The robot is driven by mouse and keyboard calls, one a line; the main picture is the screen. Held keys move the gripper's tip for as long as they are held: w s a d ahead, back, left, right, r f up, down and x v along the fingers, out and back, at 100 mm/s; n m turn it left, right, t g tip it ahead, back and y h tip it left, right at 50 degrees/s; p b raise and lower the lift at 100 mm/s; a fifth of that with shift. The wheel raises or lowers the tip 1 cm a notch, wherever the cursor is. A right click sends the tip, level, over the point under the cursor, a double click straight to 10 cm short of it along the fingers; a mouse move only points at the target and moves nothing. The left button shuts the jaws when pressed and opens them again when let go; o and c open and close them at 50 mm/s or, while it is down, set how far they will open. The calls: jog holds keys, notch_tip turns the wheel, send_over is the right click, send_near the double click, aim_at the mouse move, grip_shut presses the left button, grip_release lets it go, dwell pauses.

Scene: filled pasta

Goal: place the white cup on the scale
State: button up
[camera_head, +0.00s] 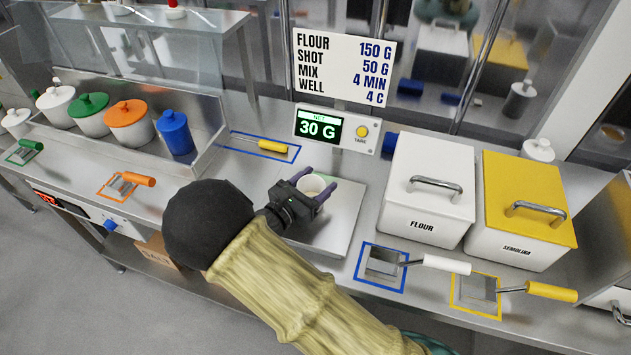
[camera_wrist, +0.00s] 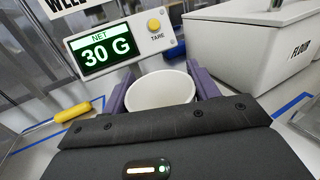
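The white cup (camera_head: 313,184) is between the two purple fingers of my gripper (camera_head: 315,189), over the metal plate of the scale (camera_head: 341,225). In the wrist view the cup (camera_wrist: 160,91) shows its open top, with a finger of my gripper (camera_wrist: 160,88) close on each side. The fingers appear to be around the cup and closed on its sides. The scale's display (camera_head: 318,127) reads NET 30 G, also in the wrist view (camera_wrist: 107,49). The cup's base is hidden, so its contact with the plate cannot be seen.
A white FLOUR bin (camera_head: 428,190) and a yellow SEMOLINA bin (camera_head: 522,205) stand to the right. Scoops with white (camera_head: 446,264) and yellow (camera_head: 551,291) handles lie in front. A yellow-handled tool (camera_head: 273,146) lies behind left. Several lidded pots, one blue (camera_head: 175,133), stand at left.

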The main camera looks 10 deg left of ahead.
jog(key=o, duration=0.3)
jog(key=shift+r, duration=0.15)
jog(key=b+v, duration=0.2)
jog(key=v, duration=1)
jog(key=shift+d, duration=0.15)
